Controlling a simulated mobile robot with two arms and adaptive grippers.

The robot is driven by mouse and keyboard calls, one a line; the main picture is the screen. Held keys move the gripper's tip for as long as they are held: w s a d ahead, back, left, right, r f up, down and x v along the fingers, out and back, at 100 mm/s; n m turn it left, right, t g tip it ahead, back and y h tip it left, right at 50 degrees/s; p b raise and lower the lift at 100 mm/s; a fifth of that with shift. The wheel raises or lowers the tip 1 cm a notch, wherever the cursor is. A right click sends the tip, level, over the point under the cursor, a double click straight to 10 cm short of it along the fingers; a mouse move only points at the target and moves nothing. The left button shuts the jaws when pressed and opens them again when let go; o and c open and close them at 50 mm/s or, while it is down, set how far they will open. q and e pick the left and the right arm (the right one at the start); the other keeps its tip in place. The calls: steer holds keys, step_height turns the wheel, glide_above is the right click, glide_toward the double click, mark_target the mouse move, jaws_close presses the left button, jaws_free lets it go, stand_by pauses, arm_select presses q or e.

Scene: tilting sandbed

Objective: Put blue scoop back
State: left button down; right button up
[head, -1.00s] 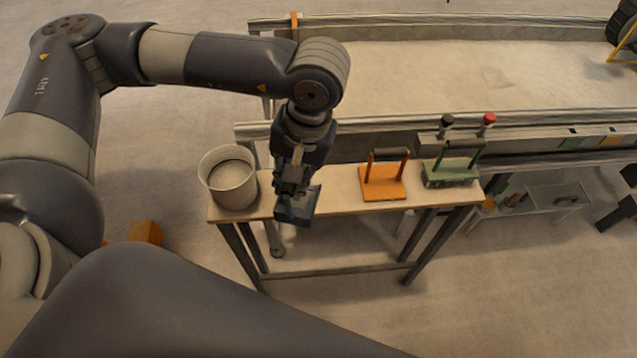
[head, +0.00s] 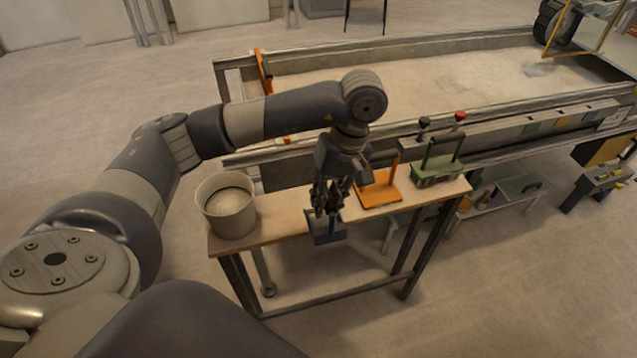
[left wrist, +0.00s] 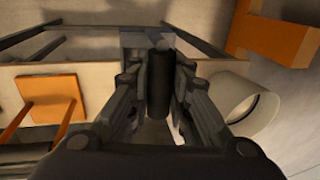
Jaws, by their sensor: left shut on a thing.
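The blue scoop (head: 326,232), dark blue-grey, is at the front edge of the narrow wooden bench (head: 284,226), between a bucket and an orange tool. My left gripper (head: 330,205) points down over it and is shut on its handle. In the left wrist view the dark upright handle (left wrist: 160,85) sits between the two fingers. Part of the scoop shows beyond the fingers there. I cannot tell whether the scoop rests on the bench or hangs just above it. My right gripper is not in view.
A grey-white bucket of sand (head: 229,208) stands at the bench's left end. An orange tool with a handle (head: 378,190) and a green one (head: 437,172) stand to the right. The large sandbed (head: 430,85) lies behind, with black and red knobs (head: 460,116) on its rail.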

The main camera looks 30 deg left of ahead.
arm_select(q)
steer(key=w+a+f+p, duration=0.2)
steer(key=w+a+f, duration=0.2)
steer(key=w+a, duration=0.2)
steer(key=shift+w+a+f+p, duration=0.3)
steer(key=shift+a+f, duration=0.05)
steer(key=shift+a, duration=0.15)
steer(key=c, duration=1.5)
jaws_free()
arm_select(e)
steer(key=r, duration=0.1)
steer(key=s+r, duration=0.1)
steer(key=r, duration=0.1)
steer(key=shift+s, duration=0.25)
